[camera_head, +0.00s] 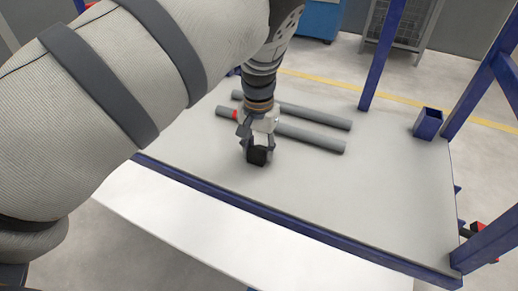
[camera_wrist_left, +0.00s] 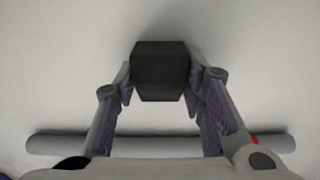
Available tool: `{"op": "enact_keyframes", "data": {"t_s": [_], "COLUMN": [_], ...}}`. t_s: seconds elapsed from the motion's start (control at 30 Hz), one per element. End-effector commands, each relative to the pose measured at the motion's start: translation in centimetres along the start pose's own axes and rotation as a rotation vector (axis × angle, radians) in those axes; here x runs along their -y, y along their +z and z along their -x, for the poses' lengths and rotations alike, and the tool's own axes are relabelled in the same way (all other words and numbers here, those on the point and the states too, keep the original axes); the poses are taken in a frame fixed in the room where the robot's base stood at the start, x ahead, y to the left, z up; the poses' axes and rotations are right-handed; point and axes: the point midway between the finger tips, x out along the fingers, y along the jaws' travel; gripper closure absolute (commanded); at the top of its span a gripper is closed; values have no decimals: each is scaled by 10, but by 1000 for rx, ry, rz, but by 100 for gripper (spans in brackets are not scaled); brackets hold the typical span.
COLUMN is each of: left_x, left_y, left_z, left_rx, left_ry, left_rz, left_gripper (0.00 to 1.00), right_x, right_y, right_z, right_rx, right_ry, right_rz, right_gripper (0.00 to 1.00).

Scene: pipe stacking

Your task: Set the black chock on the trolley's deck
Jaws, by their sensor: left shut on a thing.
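The black chock (camera_head: 257,156) is a small dark block between the fingers of my left gripper (camera_head: 257,145). In the left wrist view the chock (camera_wrist_left: 160,72) sits between the two fingertips (camera_wrist_left: 160,85), one on each side, and the gripper is shut on it. The chock is over the grey deck (camera_head: 345,200) of the blue-framed trolley; a soft shadow lies beside it. I cannot tell whether it touches the deck. My right gripper is not in view.
Two grey pipes lie on the deck behind the gripper, a far one (camera_head: 315,115) and a nearer one (camera_head: 310,137) with a red band. Blue posts (camera_head: 383,55) stand at the trolley's edges. A blue open box (camera_head: 428,124) is at the right. The deck's front right is clear.

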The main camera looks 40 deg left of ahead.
Motion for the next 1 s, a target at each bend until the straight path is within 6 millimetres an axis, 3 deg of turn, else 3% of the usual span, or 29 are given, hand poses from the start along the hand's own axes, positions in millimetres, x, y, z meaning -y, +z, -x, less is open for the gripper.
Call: {"op": "enact_keyframes", "data": {"t_s": [0.07,0.1,0.17,0.2,0.53,0.8,1.0], "left_x": [0,0,0,0,0,0,0], "left_y": [0,0,0,0,0,-1,0], "left_z": [-3,-3,-3,-3,5,78,114], "left_rx": [1,1,1,1,-1,-6,0], "left_ry": [0,0,0,0,0,2,0], "left_rz": [0,0,0,0,0,-1,-1], "left_gripper": [93,59,45,43,43,43,43], "right_x": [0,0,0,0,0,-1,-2], "right_y": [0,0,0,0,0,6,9], "right_z": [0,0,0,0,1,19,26], "right_rx": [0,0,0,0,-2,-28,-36], "right_ry": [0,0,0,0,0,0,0], "right_rz": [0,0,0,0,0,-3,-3], "right_gripper": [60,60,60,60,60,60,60]}}
